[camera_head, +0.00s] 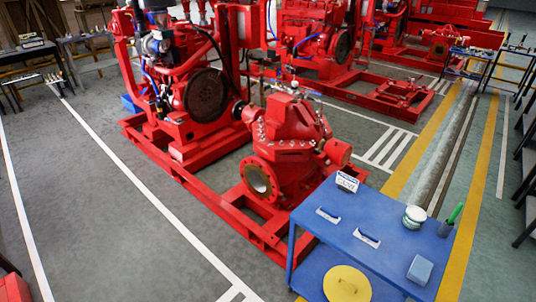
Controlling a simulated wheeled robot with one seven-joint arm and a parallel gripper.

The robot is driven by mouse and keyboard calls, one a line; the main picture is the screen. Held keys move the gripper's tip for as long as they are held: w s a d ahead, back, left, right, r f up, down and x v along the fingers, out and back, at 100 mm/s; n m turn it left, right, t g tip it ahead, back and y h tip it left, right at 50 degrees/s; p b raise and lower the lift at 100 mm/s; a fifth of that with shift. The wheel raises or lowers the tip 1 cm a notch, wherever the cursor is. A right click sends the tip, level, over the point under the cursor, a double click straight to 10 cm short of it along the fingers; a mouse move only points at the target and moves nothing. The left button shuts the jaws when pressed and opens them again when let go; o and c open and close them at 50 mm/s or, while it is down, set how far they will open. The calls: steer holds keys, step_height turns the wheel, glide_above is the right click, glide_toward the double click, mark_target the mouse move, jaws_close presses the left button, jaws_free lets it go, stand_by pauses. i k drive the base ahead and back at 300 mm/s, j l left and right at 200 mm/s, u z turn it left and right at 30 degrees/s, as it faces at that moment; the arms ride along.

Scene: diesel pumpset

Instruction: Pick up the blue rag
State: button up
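A light blue, block-shaped item (420,270), which looks like the folded blue rag, lies on the top of the blue cart (385,232) near its front right corner. It appears to lie flat and nothing touches it. My gripper is not in view, so I cannot see whether it is open or shut.
The cart top also holds a white jar (414,217), a dark cup with a green-handled item (447,225), two small white-and-dark items (367,238) and a small sign (347,182). A red pump (290,150) stands behind.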

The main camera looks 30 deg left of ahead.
mark_target(420, 271)
steer(key=i+u, duration=0.25)
steer(key=u, duration=0.2)
steer(key=i+u, duration=0.25)
steer(key=u, duration=0.2)
steer(key=i+l+u, duration=0.1)
steer(key=u, duration=0.35)
steer(key=i+l+u, duration=0.2)
steer(key=u, duration=0.3)
steer(key=i+l, duration=0.05)
steer(key=i, duration=0.05)
